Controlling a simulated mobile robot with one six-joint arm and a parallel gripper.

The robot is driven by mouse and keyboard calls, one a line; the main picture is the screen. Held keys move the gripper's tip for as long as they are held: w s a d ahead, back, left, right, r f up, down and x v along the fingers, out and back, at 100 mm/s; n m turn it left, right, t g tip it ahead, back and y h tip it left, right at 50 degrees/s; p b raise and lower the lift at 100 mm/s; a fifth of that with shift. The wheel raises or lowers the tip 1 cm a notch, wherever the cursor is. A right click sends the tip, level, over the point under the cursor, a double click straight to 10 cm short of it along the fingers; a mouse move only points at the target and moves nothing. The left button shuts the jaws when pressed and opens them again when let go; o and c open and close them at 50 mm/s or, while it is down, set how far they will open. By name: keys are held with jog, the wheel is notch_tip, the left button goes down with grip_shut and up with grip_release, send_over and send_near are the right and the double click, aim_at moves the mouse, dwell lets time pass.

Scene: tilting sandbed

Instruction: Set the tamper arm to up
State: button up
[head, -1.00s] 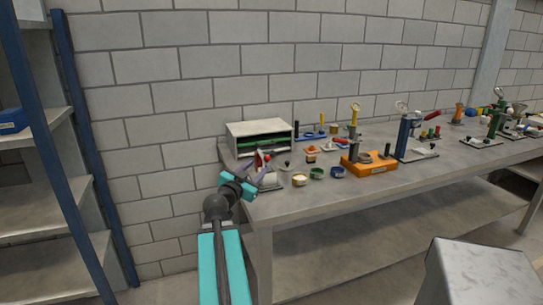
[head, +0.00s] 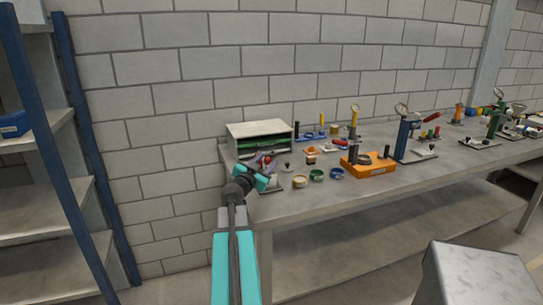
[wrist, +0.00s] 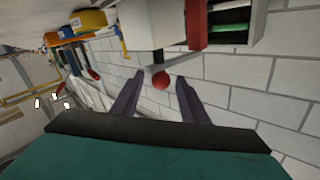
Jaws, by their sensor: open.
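The tamper arm shows as a short dark lever with a red ball knob (wrist: 161,80) in the wrist view. The knob lies between the two purple fingers of my open gripper (wrist: 160,76), with a gap on each side. The lever meets a pale block (wrist: 147,24) beyond it. In the head view my gripper (head: 268,163) is at the left end of the workbench, and it hides most of the tamper. A bit of the tamper's base (head: 272,187) shows below it. The lever's angle is hard to tell.
A pale shelf box (head: 259,129) stands just behind my gripper on the workbench (head: 330,205). Small round bowls (head: 300,181) and an orange press base (head: 367,170) stand to the right. A block wall (head: 170,110) rises behind. A shelf rack (head: 50,205) is at far left.

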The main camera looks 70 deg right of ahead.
jog(key=shift+s+d+p, duration=0.2)
jog(key=shift+d+p, duration=0.6)
jog(key=shift+d, duration=1.95)
grip_shut()
